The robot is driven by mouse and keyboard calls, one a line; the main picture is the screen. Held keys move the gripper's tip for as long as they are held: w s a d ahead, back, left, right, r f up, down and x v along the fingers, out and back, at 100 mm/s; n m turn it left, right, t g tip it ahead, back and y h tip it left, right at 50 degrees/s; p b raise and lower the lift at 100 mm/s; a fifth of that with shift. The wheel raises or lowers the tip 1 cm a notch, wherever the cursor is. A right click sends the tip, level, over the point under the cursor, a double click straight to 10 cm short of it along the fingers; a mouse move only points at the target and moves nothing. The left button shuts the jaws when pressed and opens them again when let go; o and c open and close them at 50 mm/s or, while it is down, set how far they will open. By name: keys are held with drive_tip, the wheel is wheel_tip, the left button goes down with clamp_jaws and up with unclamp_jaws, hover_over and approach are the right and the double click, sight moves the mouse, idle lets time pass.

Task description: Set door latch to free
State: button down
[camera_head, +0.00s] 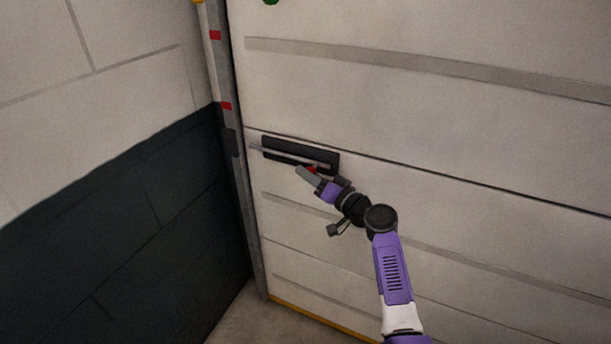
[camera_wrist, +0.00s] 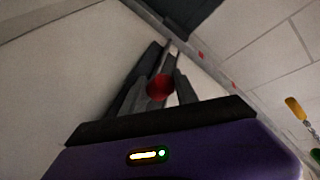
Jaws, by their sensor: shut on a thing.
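The door latch has a dark plate (camera_head: 300,148) on the pale panelled door (camera_head: 420,120), near its left edge. A thin silver latch bar (camera_head: 285,156) runs along the plate, nearly level and tilted slightly down to the right. Its left end reaches towards the door's edge. The silver bar (camera_wrist: 172,48) extends beyond the fingertips. The fingers partly hide the knob.
A grey door rail (camera_head: 232,160) with red marks stands left of the door. Beside it is a block wall (camera_head: 90,210), pale above and dark below. A yellow handle on a chain (camera_wrist: 296,108) shows at the wrist view's right. The door face around my gripper is clear.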

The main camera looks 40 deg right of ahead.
drive_tip(key=shift+s+d+r, duration=0.15)
drive_tip(key=shift+d+r, duration=0.1)
drive_tip(key=shift+d, duration=0.05)
drive_tip(key=c, duration=0.9)
unclamp_jaws()
drive_tip(key=shift+s, duration=0.1)
drive_tip(key=shift+f, duration=0.1)
drive_tip(key=shift+s+a+b, duration=0.2)
drive_tip(key=shift+s+b, duration=0.25)
drive_tip(key=shift+s, duration=1.5)
drive_tip(key=shift+s+a+b, duration=0.15)
drive_tip(key=shift+s+b, duration=0.25)
drive_tip(key=shift+s, duration=1.5)
